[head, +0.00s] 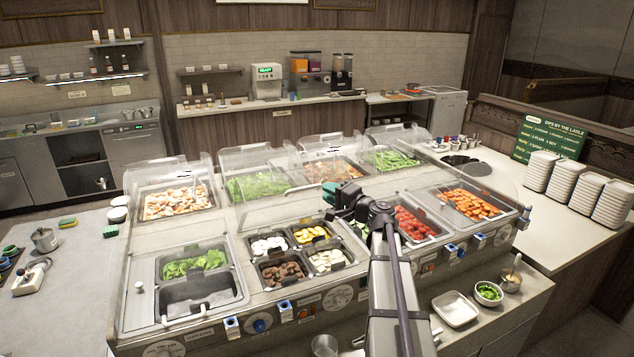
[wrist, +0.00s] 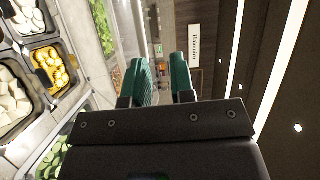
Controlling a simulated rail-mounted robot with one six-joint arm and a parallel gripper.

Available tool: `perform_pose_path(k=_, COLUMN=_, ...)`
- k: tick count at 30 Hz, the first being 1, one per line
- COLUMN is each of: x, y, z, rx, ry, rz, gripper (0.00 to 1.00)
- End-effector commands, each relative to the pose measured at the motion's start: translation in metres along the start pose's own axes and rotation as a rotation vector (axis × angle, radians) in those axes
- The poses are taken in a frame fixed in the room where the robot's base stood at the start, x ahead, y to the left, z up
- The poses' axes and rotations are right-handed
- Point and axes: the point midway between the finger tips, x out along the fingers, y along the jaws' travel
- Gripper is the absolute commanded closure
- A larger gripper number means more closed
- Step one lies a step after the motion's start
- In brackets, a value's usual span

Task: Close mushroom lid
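My gripper (head: 345,203) is above the middle of the counter, just right of the small pans, touching no lid that I can see. In the wrist view its two green fingers (wrist: 164,75) stand apart with a narrow empty gap. No pan is readably labelled mushroom. A back-left pan (head: 178,202) holds pale brown-and-white pieces that may be mushrooms. A clear domed lid (head: 160,172) stands raised behind it.
More clear lids (head: 325,150) stand along the back row. Front pans hold yellow pieces (head: 311,233), leafy greens (head: 195,264), red pieces (head: 413,224) and orange pieces (head: 470,204). Stacked white plates (head: 575,190) are at right. The left counter (head: 75,285) has free room.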

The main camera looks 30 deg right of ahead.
Motion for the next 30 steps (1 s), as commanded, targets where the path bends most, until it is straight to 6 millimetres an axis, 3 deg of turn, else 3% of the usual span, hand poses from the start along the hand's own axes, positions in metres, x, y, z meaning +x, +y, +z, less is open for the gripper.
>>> perform_pose_path(k=1, x=0.001, y=-0.03, z=0.0, rx=0.017, ry=-0.006, rz=0.068, gripper=0.77)
perform_pose_path(k=2, x=0.001, y=-0.027, z=0.001, rx=0.04, ry=-0.007, rz=0.122, gripper=0.77)
perform_pose_path(k=4, x=-0.002, y=0.002, z=0.002, rx=0.1, ry=0.004, rz=0.205, gripper=0.77)
perform_pose_path(k=5, x=-0.003, y=0.006, z=0.002, rx=0.123, ry=0.008, rz=0.217, gripper=0.77)
perform_pose_path(k=11, x=0.004, y=0.01, z=0.001, rx=0.15, ry=0.01, rz=0.218, gripper=0.77)
perform_pose_path(k=22, x=0.082, y=0.027, z=0.001, rx=0.149, ry=0.009, rz=0.216, gripper=0.77)
perform_pose_path(k=30, x=0.103, y=0.03, z=0.002, rx=0.149, ry=0.011, rz=0.215, gripper=0.77)
